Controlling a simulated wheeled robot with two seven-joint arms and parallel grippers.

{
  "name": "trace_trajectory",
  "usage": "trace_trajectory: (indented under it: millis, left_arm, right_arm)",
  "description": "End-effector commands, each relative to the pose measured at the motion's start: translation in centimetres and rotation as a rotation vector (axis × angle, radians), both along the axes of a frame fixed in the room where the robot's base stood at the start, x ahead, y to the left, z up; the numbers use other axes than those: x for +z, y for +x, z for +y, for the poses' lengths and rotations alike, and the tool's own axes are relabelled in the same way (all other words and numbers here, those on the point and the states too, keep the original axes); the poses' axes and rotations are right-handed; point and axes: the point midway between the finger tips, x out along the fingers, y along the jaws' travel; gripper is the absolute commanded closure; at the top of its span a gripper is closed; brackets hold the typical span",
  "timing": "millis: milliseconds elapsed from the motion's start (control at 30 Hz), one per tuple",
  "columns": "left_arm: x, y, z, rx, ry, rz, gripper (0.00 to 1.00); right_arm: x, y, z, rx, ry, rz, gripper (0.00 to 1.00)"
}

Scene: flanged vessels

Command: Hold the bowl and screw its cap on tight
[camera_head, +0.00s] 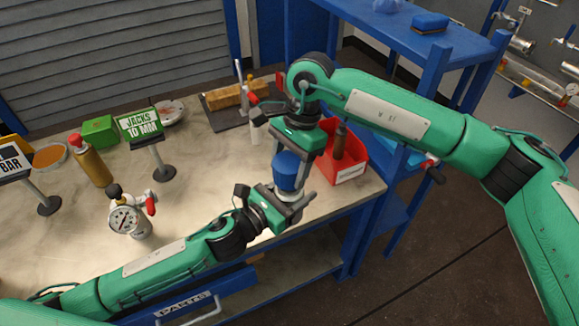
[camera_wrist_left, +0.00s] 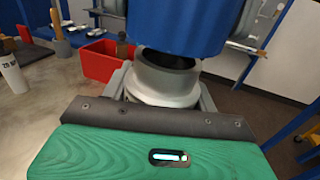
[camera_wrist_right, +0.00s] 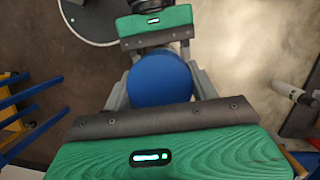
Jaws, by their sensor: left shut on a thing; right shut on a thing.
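The blue cap (camera_head: 287,172) is above the pale grey bowl (camera_head: 284,190), over the table's front right edge. My right gripper (camera_head: 300,158) is shut on the cap from above. In the left wrist view the cap (camera_wrist_left: 180,25) is over the bowl's rim (camera_wrist_left: 165,82), with a dark band between them. I cannot tell whether the threads touch. In the right wrist view the round cap (camera_wrist_right: 160,78) lies between the fingers and hides the bowl.
A red bin (camera_head: 350,170) with a dark bottle stands close behind the grippers at the right. A gauge (camera_head: 125,220), a jacks sign (camera_head: 140,124) and a yellow bottle (camera_head: 92,165) stand to the left. A blue shelf rack (camera_head: 455,50) is at the right. The table's middle is mostly clear.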

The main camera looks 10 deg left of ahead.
Motion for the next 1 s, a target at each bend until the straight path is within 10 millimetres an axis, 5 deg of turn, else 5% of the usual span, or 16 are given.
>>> trace_trajectory:
  millis: [367, 1000]
  left_arm:
    - [0.1, 0.0, 0.0, 0.000, -0.001, -0.002, 0.82]
    - [0.1, 0.0, 0.0, 0.000, -0.001, -0.002, 0.82]
  right_arm:
    - [-1.8, 0.0, 0.0, -0.001, 0.000, 0.000, 0.63]
    - [-2.0, 0.0, 0.0, 0.000, 0.000, 0.000, 0.63]
